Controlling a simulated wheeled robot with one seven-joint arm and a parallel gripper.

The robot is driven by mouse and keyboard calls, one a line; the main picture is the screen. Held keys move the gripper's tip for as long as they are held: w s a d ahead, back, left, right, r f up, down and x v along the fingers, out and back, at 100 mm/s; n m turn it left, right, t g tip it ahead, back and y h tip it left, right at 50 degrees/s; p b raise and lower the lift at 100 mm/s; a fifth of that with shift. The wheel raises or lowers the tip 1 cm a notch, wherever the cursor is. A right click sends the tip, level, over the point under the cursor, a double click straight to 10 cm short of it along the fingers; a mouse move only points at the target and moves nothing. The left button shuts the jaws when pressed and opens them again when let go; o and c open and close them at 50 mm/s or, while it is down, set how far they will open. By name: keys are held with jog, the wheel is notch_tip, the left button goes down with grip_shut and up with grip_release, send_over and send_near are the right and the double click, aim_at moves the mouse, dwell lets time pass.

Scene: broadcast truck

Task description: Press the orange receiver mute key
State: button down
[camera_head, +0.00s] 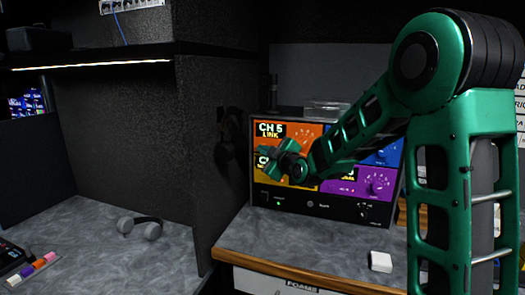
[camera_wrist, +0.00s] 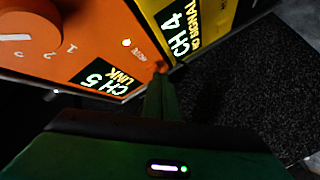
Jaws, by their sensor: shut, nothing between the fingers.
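The orange receiver section (camera_head: 302,130) is the top left part of a four-colour panel, with a "CH 5 LINK" display. In the wrist view the orange section (camera_wrist: 75,50) shows a knob (camera_wrist: 25,28), a lit indicator (camera_wrist: 126,42) and a "MUTE" label. A small orange key (camera_wrist: 160,67) seems to sit past that label, close to the yellow border and partly hidden by my fingertips. My gripper (camera_head: 276,147) is shut and empty in front of the panel's left side. Its fingertips (camera_wrist: 161,75) reach the key's edge in the wrist view; I cannot tell whether they touch it.
The yellow section (camera_wrist: 188,22) with "CH 4 NO SIGNAL" adjoins the orange one. Blue (camera_head: 383,157) and purple (camera_head: 375,184) sections are to the right. A white block (camera_head: 380,261) lies on the counter in front. Headphones (camera_head: 140,227) lie on the left desk.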

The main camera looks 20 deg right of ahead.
jog(key=shift+s+a, duration=0.25)
jog(key=shift+s, duration=0.15)
jog(key=s+a, duration=0.3)
jog(key=s, duration=0.2)
jog(key=shift+a, duration=0.3)
jog(key=shift+w+d, duration=0.1)
dwell(0.4)
jog(key=s+d+f+m+g+h, duration=0.2)
jog(key=s+d+f+m+g, duration=0.35)
jog(key=s+d, duration=0.4)
jog(key=s+d+f+m+g+h, duration=0.35)
jog(key=s+d+f, duration=0.35)
jog(key=s, duration=0.4)
jog(key=s+d+f+m+g+y, duration=0.1)
jog(key=s+m+g, duration=0.3)
jog(key=s, duration=0.9)
jog(key=s+f+m+g+y, duration=0.1)
jog(key=s+m+g, duration=0.3)
jog(key=s, duration=0.9)
jog(key=shift+s+d+f+m+y, duration=0.15)
jog(key=shift+d+f+m+y, duration=0.2)
jog(key=shift+m, duration=0.25)
